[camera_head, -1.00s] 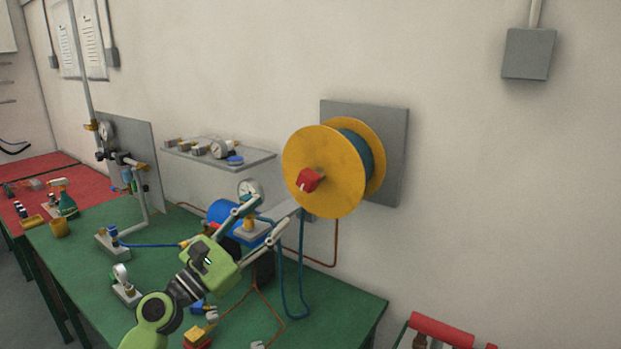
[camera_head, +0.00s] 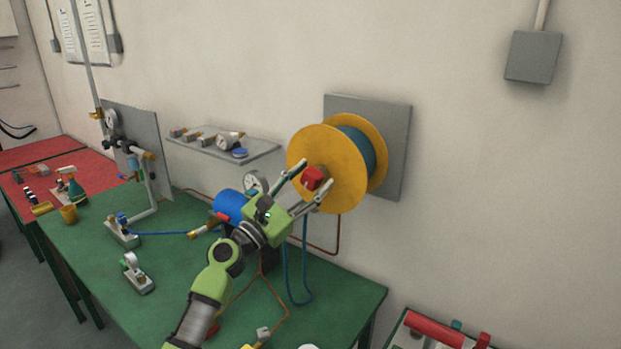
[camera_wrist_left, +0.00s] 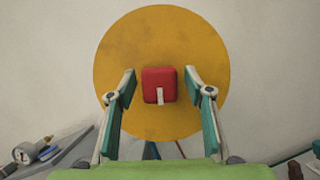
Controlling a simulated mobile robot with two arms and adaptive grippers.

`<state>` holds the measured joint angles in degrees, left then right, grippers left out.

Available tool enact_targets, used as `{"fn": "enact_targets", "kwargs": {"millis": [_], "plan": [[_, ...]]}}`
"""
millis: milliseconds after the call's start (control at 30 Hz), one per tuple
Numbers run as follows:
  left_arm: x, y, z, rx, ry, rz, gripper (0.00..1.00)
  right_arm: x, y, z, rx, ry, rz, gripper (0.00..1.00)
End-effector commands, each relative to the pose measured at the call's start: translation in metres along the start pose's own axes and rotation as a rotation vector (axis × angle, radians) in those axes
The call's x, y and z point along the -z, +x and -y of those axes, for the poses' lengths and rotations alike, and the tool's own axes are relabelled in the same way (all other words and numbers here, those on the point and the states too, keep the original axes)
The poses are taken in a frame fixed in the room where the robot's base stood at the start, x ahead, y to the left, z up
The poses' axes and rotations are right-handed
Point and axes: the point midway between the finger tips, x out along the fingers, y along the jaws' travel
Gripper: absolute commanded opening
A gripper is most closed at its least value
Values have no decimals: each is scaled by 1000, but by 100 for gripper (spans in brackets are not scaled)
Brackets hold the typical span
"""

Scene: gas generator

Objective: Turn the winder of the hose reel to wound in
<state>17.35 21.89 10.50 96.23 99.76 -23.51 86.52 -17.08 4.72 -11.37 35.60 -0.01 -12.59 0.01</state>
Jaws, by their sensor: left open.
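The hose reel has a yellow disc (camera_head: 334,150) in front, a dark blue-green hose (camera_head: 362,148) wound behind it, and a grey wall plate (camera_head: 398,125). Its red winder (camera_head: 313,177) sits at the disc's middle. In the left wrist view the red winder (camera_wrist_left: 159,85) carries a white mark on its lower half. My left gripper (camera_head: 308,182) is open, with one finger on each side of the winder. In the left wrist view both fingers (camera_wrist_left: 161,92) stand apart from the winder, with gaps on both sides. My right gripper is not in view.
A green table (camera_head: 180,250) stands below, with a blue tank (camera_head: 230,206), a gauge (camera_head: 255,183) and pipes near my arm. A blue hose (camera_head: 304,265) hangs below the reel. A shelf with fittings (camera_head: 222,145) is left of it.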

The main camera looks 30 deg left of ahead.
Motion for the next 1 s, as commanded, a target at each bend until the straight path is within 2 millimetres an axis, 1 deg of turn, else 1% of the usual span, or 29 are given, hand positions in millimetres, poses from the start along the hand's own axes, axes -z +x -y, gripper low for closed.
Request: {"fn": "enact_targets", "kwargs": {"millis": [67,167,200,233,467,667,867,1000], "plan": [[0,0,0,0,0,0,47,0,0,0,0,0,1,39],[0,0,0,0,0,0,24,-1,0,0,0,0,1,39],[0,0,0,0,0,0,13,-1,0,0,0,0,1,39],[0,0,0,0,0,0,9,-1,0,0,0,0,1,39],[0,0,0,2,6,1,9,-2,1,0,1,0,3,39],[1,-1,0,22,57,1,9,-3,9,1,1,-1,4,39],[2,-2,1,72,176,2,9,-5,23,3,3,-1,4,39],[3,-2,1,118,290,2,9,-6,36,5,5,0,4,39]]}}
